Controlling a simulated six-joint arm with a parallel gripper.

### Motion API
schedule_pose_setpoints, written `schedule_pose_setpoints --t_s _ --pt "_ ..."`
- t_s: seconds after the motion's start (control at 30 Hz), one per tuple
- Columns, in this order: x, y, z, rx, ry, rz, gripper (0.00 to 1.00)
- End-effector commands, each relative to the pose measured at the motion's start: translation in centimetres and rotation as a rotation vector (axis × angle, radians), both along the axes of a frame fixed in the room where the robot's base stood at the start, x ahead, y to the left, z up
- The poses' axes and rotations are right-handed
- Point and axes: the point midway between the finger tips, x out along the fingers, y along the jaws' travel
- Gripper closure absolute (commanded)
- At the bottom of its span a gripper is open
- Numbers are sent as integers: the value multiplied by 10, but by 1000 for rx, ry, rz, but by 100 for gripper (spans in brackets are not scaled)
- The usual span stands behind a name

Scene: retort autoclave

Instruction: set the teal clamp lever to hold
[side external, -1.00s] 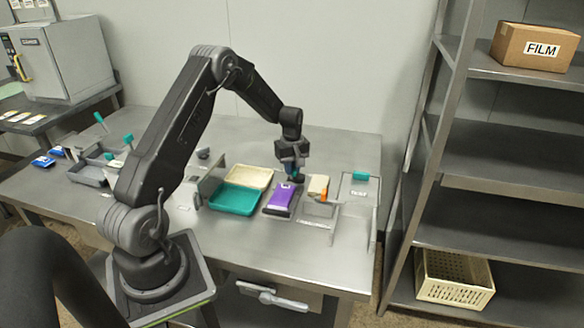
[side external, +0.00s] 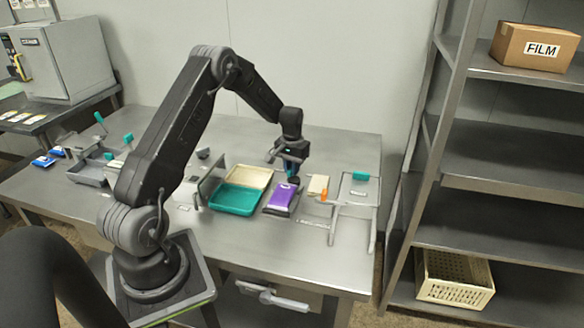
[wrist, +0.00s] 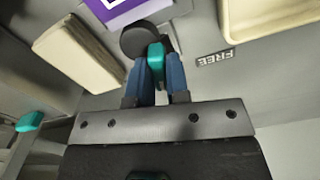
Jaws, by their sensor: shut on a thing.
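The teal clamp lever (wrist: 155,56) is a small teal grip beside a round dark knob (wrist: 145,38). In the wrist view the two blue fingers of my gripper (wrist: 160,76) are shut on it, one on each side. In the side view my gripper (side external: 293,178) points down just behind a purple pouch (side external: 283,195), and its fingers mostly hide the lever. A FREE label (wrist: 213,59) lies on the bench to the right of the lever in the wrist view. I cannot see a hold label.
A cream tray (side external: 250,176) and a teal tray (side external: 234,200) lie left of the pouch. A cream block (side external: 318,185), an orange piece (side external: 323,197), a pale metal frame (side external: 350,209) and another teal part (side external: 360,176) stand to the right.

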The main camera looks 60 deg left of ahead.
Motion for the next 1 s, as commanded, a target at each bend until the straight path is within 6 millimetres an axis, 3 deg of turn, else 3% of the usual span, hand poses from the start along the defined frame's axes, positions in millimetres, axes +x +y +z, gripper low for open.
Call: schedule_pose_setpoints --t_s 0.5,1.0 --pt "0 0 0 0 1 -425 100" --pt "0 0 0 0 1 -573 100"
